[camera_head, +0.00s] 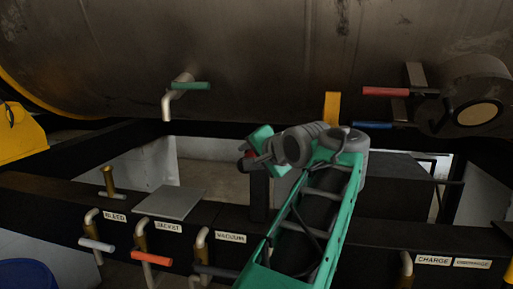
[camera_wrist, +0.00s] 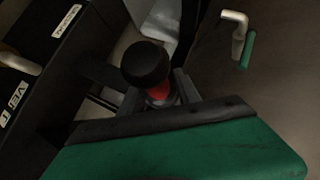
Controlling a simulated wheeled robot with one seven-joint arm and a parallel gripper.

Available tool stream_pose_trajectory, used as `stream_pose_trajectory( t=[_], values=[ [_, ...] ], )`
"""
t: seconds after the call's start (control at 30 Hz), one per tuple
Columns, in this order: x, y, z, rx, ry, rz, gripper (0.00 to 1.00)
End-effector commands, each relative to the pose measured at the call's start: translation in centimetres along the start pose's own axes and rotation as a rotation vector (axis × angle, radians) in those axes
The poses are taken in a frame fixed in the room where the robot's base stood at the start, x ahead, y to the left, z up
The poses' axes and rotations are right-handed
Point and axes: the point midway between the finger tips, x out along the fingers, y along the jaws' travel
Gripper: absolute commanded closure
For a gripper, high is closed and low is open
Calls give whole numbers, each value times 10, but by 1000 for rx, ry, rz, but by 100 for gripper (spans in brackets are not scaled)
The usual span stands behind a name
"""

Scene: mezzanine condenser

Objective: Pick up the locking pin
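The locking pin, which looks like a black round knob on a red collar (camera_wrist: 159,92), stands out between my gripper's fingers in the wrist view. In the head view a small red part (camera_head: 243,163) of it shows at the left of my gripper (camera_head: 254,158), above a dark upright post. In the wrist view the two grey fingers of my gripper (camera_wrist: 158,98) are apart, one on each side of the red collar. Contact with the collar is not clear. The pin's lower end is hidden by my gripper.
A large dark tank (camera_head: 250,60) hangs over the workspace, with a green-handled tap (camera_head: 188,86) and a red handle (camera_head: 385,91). A black rail (camera_head: 60,197) below carries several labelled valves. A brass T-handle (camera_head: 109,182) and a grey plate (camera_head: 169,203) are at left.

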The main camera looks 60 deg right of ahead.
Motion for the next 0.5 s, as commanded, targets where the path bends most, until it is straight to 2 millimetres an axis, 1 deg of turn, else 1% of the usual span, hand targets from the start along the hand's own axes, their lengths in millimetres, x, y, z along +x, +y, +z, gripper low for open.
stream_pose_trajectory(
  t=[0.03, 0.07, 0.43, 0.5],
  values=[
    [1, 1, 0, 1, -1, 1, 66],
    [1, 1, 0, 1, -2, 1, 68],
    [1, 1, -1, 1, -2, 1, 98],
    [1, 1, -1, 1, -2, 1, 100]
  ],
)
